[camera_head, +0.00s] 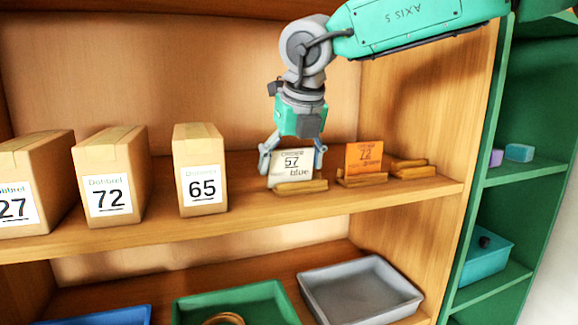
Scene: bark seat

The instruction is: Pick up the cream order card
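The cream order card (288,168), marked 57 and blue, stands upright in a wooden holder (300,187) on the upper shelf. My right gripper (292,160) points down over it from above, with its fingers apart, one at the card's left edge and one at its right. I cannot tell whether the fingers touch the card. An orange order card (364,155), marked 72, stands in a holder just to the right. My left gripper is not in view.
Cardboard boxes marked 27 (20,209), 72 (108,195) and 65 (202,186) stand to the left on the upper shelf (245,220). An empty wooden holder (412,171) sits right of the orange card. Below are a green tray (185,310) and a grey tray (412,298).

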